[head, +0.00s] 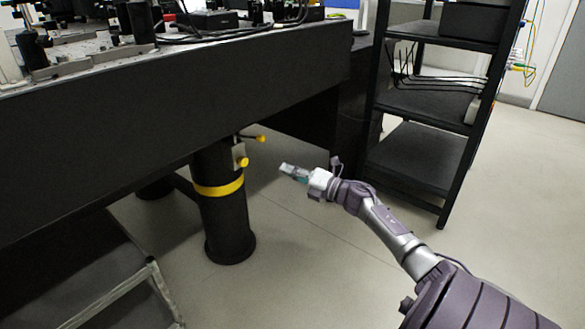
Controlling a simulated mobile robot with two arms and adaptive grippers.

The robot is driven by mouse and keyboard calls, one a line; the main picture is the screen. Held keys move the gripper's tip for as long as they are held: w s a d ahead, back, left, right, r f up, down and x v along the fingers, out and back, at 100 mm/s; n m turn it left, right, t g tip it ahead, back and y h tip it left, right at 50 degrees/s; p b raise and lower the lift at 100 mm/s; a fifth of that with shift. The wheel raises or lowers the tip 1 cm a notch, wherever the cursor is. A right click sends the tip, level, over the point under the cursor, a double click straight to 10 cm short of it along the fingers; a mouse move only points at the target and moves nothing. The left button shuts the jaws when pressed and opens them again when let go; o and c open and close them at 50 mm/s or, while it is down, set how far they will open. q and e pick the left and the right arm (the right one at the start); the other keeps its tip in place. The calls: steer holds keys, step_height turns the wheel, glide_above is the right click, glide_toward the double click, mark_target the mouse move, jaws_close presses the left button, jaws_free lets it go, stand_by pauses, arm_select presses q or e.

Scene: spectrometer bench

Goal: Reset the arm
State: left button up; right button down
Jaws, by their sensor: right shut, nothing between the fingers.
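My right arm comes in from the lower right and stretches toward the middle of the view. My right gripper (288,170) is at its far end, shut and empty. It hangs in free air, to the right of the table's black leg as seen here, and touches nothing that I can see. My left arm and left gripper are not in view.
A black optical table (180,105) fills the upper left, with instruments on top. Its thick leg (222,215) has a yellow band and yellow knobs. A black shelf rack (417,155) stands at the right. A metal-edged frame (105,290) is at lower left. Open floor (300,270) lies between.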

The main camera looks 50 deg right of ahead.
steer(key=shift+s+d+f, duration=0.1)
steer(key=shift+s+d, duration=0.1)
steer(key=shift+s, duration=0.4)
